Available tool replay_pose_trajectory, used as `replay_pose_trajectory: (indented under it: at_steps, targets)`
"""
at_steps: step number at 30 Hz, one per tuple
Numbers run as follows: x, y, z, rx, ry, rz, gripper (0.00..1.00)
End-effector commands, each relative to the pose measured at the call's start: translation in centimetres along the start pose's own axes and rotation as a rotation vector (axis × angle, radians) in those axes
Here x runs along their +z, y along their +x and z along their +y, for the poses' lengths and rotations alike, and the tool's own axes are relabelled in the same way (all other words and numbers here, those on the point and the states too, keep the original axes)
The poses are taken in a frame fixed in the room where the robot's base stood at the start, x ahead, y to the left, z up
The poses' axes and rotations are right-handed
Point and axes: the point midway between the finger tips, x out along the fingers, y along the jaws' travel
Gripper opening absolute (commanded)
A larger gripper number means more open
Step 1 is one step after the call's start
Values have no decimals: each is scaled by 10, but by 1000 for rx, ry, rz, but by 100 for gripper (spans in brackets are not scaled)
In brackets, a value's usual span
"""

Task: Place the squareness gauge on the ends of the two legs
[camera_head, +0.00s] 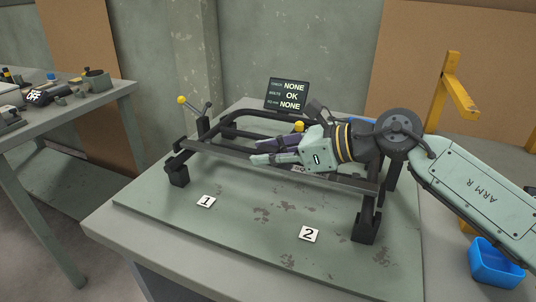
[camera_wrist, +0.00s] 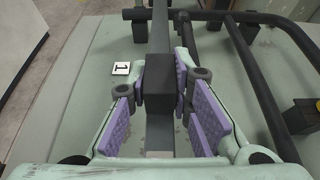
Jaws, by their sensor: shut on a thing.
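The squareness gauge is a long dark grey bar (camera_head: 225,153) with a partly hidden white label. It spans the front of the black lounger frame, close above the two legs; contact at either end cannot be told. Its bar runs away up the wrist view (camera_wrist: 159,40). My gripper (camera_head: 272,151) is shut on the gauge's dark grip block (camera_wrist: 160,82), between purple pads. The left leg (camera_head: 178,170) stands near marker 1 and the right leg (camera_head: 367,222) near marker 2. My gripper and arm hide part of the bar's right half.
The frame stands on a green board (camera_head: 260,225) on a table. A small display (camera_head: 287,95) behind reads NONE, OK, NONE. A yellow-knobbed lever (camera_head: 190,105) stands at left. A yellow post (camera_head: 455,85) and blue bin (camera_head: 495,262) are at right.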

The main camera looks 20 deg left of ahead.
Motion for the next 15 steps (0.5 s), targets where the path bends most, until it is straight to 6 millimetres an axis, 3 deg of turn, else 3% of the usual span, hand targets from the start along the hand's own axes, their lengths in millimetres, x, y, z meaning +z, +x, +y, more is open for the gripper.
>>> replay_pose_trajectory:
  at_steps: [7,8,15]
  targets:
    - [-3,1,0,-1,-1,-1,0]
    - [-3,1,0,0,-1,0,20]
    - [-3,1,0,0,-1,0,36]
